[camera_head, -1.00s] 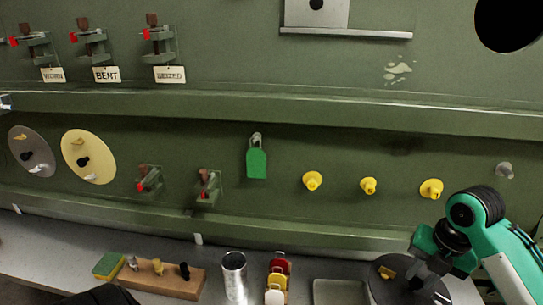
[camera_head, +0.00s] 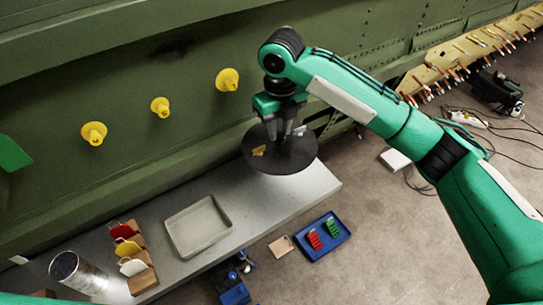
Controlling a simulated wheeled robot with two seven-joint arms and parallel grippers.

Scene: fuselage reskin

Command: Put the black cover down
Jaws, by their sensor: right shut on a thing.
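The black cover (camera_head: 262,163) is a round, thin dark disc with a small yellow piece on its upper face. My right gripper (camera_head: 286,141) comes down onto the disc from above and is shut on a part at its middle. The fingertips are partly hidden against the dark disc. The cover appears over the right part of the grey bench (camera_head: 225,188), near the green wall; I cannot tell whether it touches the bench. My left gripper is out of view.
A shallow grey tray (camera_head: 198,227) lies left of the cover. A rack of coloured tags (camera_head: 130,250) and a metal cup (camera_head: 77,270) stand farther left. Yellow knobs (camera_head: 227,80) stick out from the wall. A blue tray (camera_head: 322,237) lies lower, beyond the bench's front edge.

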